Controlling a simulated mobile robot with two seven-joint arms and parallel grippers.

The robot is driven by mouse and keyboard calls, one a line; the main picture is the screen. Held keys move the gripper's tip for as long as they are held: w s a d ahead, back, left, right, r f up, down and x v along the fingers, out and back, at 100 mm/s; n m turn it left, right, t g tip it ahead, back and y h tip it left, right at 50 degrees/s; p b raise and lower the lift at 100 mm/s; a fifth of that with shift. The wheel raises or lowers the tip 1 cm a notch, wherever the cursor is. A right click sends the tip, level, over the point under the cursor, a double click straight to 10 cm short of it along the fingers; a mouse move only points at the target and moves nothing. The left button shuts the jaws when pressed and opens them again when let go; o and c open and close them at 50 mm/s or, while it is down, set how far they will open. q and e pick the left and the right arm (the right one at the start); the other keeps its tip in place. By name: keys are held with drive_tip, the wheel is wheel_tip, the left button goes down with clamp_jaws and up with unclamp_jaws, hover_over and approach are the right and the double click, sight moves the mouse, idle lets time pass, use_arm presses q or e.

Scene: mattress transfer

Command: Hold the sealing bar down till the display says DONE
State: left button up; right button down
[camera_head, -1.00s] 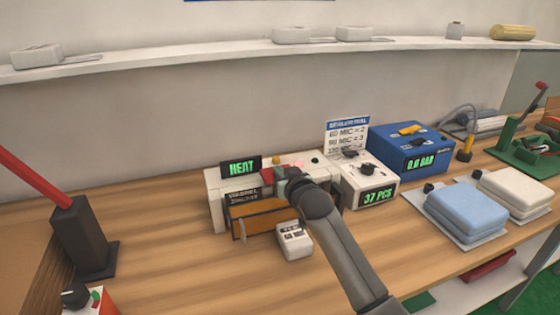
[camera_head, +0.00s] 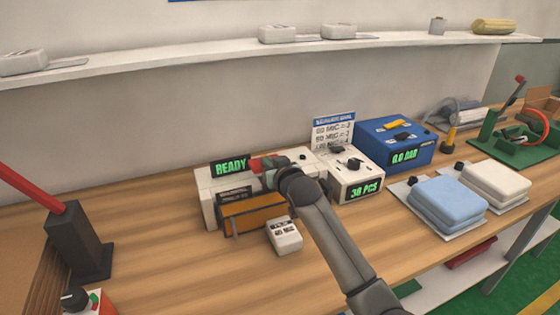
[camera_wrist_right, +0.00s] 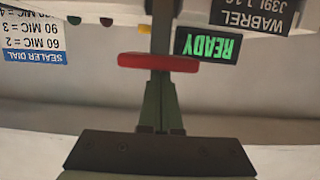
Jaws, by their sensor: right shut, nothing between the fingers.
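The white sealer (camera_head: 208,208) stands on the bench. Its green display (camera_head: 230,166) reads READY, and the same display is upside down in the right wrist view (camera_wrist_right: 208,45). A red grip (camera_head: 257,164) shows beside the display; in the right wrist view the red grip (camera_wrist_right: 157,62) lies across my fingertips. My right gripper (camera_head: 272,170) is shut with nothing between its fingers, at the red grip. I cannot tell whether it touches the grip or how far down the bar is. An orange-brown piece (camera_head: 255,214) shows at the sealer's front. My left gripper is out of view.
A small white device (camera_head: 284,237) sits before the sealer. To its right are a counter box (camera_head: 355,190) reading 38 PCS and a blue box (camera_head: 390,140). Folded blue (camera_head: 448,200) and white (camera_head: 496,183) pads lie further right. A red lever (camera_head: 30,188) stands left.

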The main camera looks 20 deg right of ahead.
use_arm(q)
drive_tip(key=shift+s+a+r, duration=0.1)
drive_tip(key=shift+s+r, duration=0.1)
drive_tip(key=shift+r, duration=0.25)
use_arm(e)
drive_tip(key=r+v, duration=0.1)
drive_tip(key=v, duration=0.9)
drive_tip(key=shift+r, duration=0.15)
